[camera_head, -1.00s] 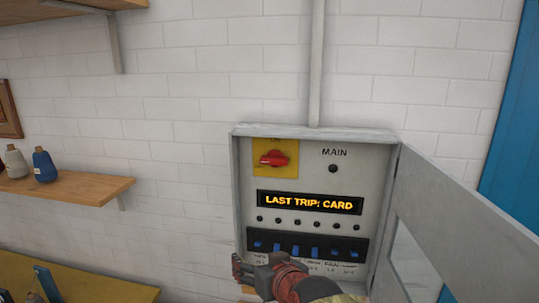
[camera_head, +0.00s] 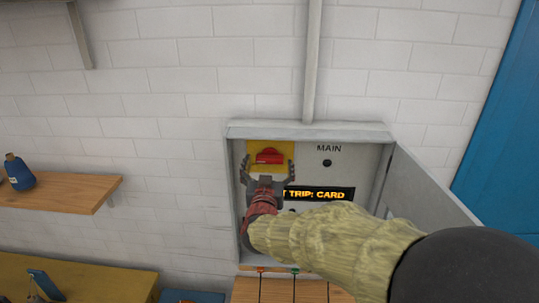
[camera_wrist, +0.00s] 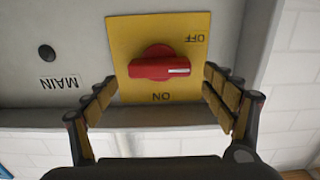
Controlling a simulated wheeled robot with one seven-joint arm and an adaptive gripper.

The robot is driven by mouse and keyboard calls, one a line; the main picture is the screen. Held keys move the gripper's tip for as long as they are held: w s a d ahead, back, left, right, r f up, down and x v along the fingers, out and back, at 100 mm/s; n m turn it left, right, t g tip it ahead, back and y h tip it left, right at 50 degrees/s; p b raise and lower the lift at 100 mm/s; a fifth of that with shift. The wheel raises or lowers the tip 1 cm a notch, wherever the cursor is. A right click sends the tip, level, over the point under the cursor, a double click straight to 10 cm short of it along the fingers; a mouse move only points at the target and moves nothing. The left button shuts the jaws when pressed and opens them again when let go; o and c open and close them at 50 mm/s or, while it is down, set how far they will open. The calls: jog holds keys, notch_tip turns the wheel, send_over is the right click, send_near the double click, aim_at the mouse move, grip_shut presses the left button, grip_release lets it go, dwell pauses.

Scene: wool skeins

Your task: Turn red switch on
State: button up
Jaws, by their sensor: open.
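The red switch (camera_head: 269,156) is a rotary knob on a yellow plate (camera_head: 286,150) at the upper left inside the open panel box. In the wrist view the red switch (camera_wrist: 150,66) appears upside down with its plate (camera_wrist: 126,35). Its white mark points to the picture's right, between OFF at the upper right and ON at the bottom. My gripper (camera_head: 268,168) is open, with one finger on each side of the knob. In the wrist view the spread fingers of my gripper (camera_wrist: 160,80) flank the plate, with no clear contact on the knob.
The box's grey door (camera_head: 425,195) stands open on the right. A lit display (camera_head: 325,194) reads "TRIP: CARD", partly covered by my arm, which also hides the lower switches.

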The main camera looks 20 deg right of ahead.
aim_at(273, 162)
jog(key=shift+p+x, duration=0.3)
jog(key=shift+x, duration=1.6)
jog(key=shift+c, duration=0.2)
jog(key=c, duration=1.1)
jog(key=shift+m+b, duration=0.3)
jog(key=shift+b, duration=0.4)
jog(key=m+b, duration=0.1)
jog(key=b, duration=0.1)
jog(key=m+b, duration=0.1)
jog(key=b, duration=0.1)
jog(key=shift+d+f+m+b, duration=0.1)
jog(key=shift+f+m+b, duration=0.15)
jog(key=shift+m+b, duration=0.15)
jog(key=m+b, duration=0.2)
jog(key=b, duration=0.1)
jog(key=m+b, duration=0.3)
jog(key=b, duration=0.1)
jog(key=shift+s+d+f, duration=0.1)
jog(key=shift+d, duration=0.1)
jog(key=m+b, duration=0.4)
jog(key=m, duration=0.1)
jog(key=shift+d+f+b, duration=0.1)
jog(key=shift+b, duration=0.25)
jog(key=shift+m+b, duration=1.9)
jog(key=shift+m, duration=0.3)
